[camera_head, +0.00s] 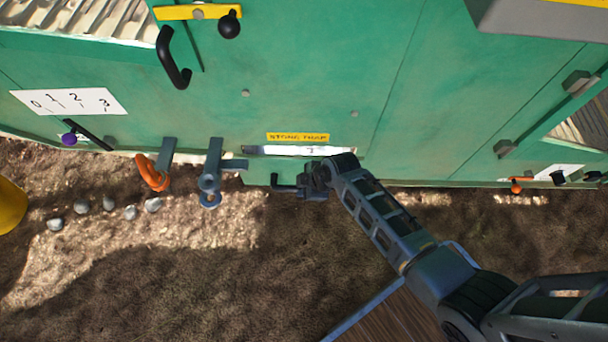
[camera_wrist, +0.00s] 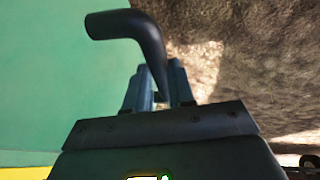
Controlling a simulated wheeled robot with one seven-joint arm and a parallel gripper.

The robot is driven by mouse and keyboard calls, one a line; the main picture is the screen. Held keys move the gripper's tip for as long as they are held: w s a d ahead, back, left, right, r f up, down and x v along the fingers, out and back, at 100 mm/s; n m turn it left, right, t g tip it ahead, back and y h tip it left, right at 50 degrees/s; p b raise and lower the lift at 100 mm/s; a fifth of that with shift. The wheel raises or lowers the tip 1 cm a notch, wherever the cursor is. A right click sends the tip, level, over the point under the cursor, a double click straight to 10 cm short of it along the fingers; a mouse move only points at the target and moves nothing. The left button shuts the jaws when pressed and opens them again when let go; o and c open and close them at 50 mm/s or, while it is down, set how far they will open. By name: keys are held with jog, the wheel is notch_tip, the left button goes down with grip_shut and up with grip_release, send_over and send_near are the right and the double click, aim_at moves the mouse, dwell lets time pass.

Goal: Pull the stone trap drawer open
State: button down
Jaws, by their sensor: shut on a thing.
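The stone trap drawer (camera_head: 256,177) is low on the green machine wall, under a yellow "STONE TRAP" label (camera_head: 298,137). A bright narrow gap shows between the label and the drawer front. The drawer's black bar handle (camera_head: 283,187) sticks out at its front. My gripper (camera_head: 314,180) is shut on the right part of this handle. In the wrist view the bent handle (camera_wrist: 135,25) runs down between the two fingers of my gripper (camera_wrist: 160,85). The fingers and wrist hide part of the handle and of the drawer front.
Left of the drawer are a grey latch (camera_head: 211,172), an orange hook (camera_head: 152,172), and a lever with a purple knob (camera_head: 70,139) under a numbered plate (camera_head: 68,101). Stones (camera_head: 131,212) lie on the bare ground. A yellow object (camera_head: 10,206) stands at the left edge.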

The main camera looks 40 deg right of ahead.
jog(key=s+a+p, duration=0.4)
jog(key=s+a, duration=0.4)
jog(key=s, duration=0.3)
jog(key=s+a+p, duration=0.3)
jog(key=s+a, duration=0.6)
jog(key=s, duration=0.3)
jog(key=shift+s+p, duration=0.25)
jog(key=shift+p, duration=0.1)
jog(key=c, duration=1)
grip_release()
jog(key=shift+o, duration=0.2)
jog(key=shift+r, duration=0.1)
jog(key=p+v, duration=0.3)
jog(key=v, duration=0.4)
jog(key=shift+r, duration=0.25)
jog(key=shift+s+d, duration=0.1)
